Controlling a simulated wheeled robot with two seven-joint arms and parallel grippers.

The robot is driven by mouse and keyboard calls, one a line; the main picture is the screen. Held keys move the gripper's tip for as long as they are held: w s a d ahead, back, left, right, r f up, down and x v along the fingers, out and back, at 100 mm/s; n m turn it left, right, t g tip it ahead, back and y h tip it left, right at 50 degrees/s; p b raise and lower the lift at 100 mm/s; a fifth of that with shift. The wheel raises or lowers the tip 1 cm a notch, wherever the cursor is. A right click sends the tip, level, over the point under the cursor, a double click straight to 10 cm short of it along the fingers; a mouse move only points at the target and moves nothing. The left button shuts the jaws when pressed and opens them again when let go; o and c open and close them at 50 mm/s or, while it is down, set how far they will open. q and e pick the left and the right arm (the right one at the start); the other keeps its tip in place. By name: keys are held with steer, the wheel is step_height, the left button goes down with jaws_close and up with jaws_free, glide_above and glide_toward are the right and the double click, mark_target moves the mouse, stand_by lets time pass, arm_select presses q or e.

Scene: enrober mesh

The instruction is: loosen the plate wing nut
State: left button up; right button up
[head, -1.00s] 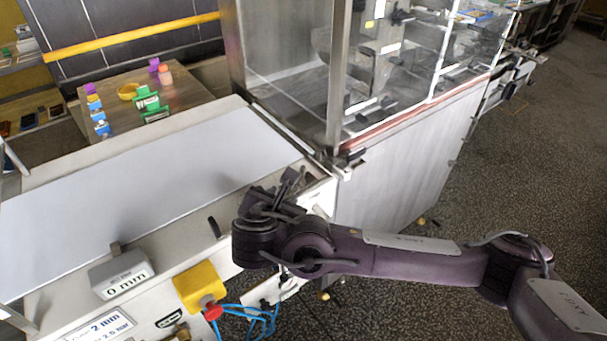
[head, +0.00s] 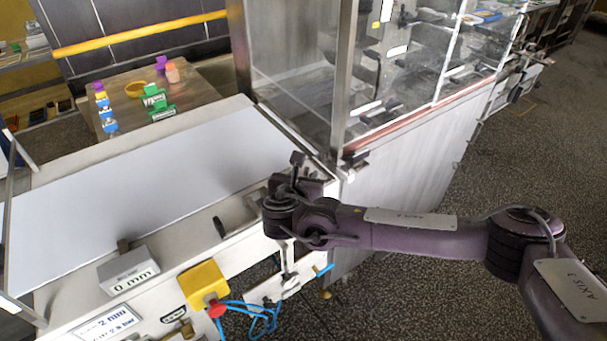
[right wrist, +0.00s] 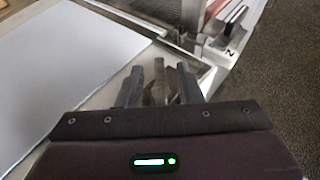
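The plate wing nut cannot be made out for certain. In the right wrist view, a small grey metal part (right wrist: 160,83) shows between the fingers of my right gripper (right wrist: 158,84); I cannot tell whether it is the nut or whether the fingers touch it. The fingers stand apart. In the head view, my right gripper (head: 292,172) is over the near right corner of the white belt machine (head: 185,250), beside the glazed cabinet. My own wrist hides much of that corner. My left gripper is not in view.
The glazed cabinet (head: 395,190) stands just beyond my gripper. A yellow box with a red button (head: 203,284), a grey 0 mm block (head: 128,270) and a black handle (head: 219,227) are on the machine's near side. Blue hoses (head: 262,318) hang below. Floor at right is clear.

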steer(key=shift+c, duration=0.3)
jaws_close()
steer(key=shift+d+f+n+y+b, duration=0.1)
steer(key=shift+f+n+y+b, duration=0.05)
steer(key=shift+n+y+b, duration=0.55)
steer(key=n+y+b, duration=0.2)
steer(key=b, duration=0.1)
steer(key=n+g+y+b, duration=0.1)
steer(key=n+y+b, duration=0.1)
steer(key=y+b, duration=0.1)
steer(key=d+n+y+b, duration=0.1)
steer(key=n+y+b, duration=0.1)
steer(key=b, duration=0.3)
steer(key=shift+w+f+n+y, duration=0.1)
steer(key=shift+f+n+y, duration=0.1)
steer(key=shift+n+y, duration=0.15)
steer(key=shift+r+n+g+y+b, duration=0.15)
steer(key=shift+n+g+y+b, duration=0.35)
steer(key=shift+b, duration=0.4)
steer(key=shift+r+n+g+y+b, duration=0.2)
steer(key=shift+n+g+y+b, duration=0.1)
steer(key=shift+n+y+b, duration=0.1)
